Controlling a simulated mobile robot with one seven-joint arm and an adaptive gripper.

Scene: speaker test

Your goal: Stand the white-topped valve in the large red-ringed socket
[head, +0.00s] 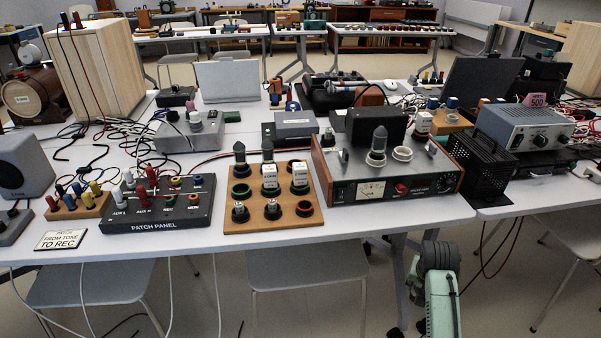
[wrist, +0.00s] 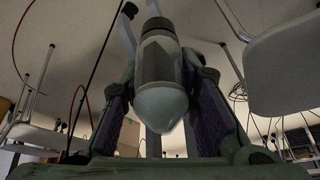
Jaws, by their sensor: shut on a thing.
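My gripper (wrist: 162,88) is shut on a valve (wrist: 160,102) in the wrist view. The valve has a pale rounded end, a grey-green body with a zigzag edge and a dark band at the other end. In the head view my arm shows below the table's front edge at the lower right, and the valve is not visible there. The wooden socket board (head: 232,226) lies on the table and holds several valves. A dark red-ringed socket (head: 304,208) at its front right corner looks empty.
The patch panel (head: 155,212) stands left of the board and the amplifier (head: 405,186) right of it, close to its edge. A dark valve (head: 378,142) stands upright on the amplifier. Tall valves stand in the board's back row. Chairs are under the table.

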